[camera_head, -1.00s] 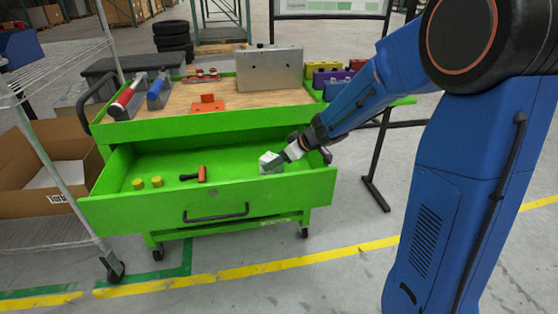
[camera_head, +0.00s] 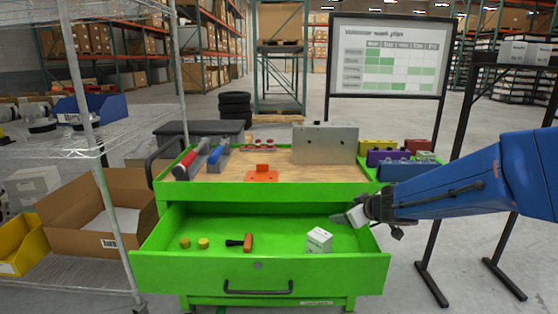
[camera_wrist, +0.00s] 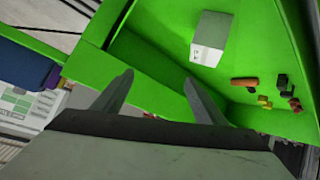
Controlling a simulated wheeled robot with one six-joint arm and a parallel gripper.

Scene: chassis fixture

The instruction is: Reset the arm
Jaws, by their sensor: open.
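My gripper (camera_head: 347,217) is over the right end of the open green drawer (camera_head: 258,274). In the wrist view my gripper (camera_wrist: 157,88) has its two fingers spread apart with nothing between them. A small white box (camera_head: 319,240) lies on the drawer floor, just left of my gripper and apart from it. The white box (camera_wrist: 210,38) also shows beyond the fingertips in the wrist view.
The drawer also holds an orange-and-black tool (camera_head: 243,242) and two yellow round pieces (camera_head: 203,243). A metal box (camera_head: 325,144) and an orange bracket (camera_head: 261,174) stand on the worktop. Coloured bins (camera_head: 388,157) stand right. A wire shelf (camera_head: 110,138) is left.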

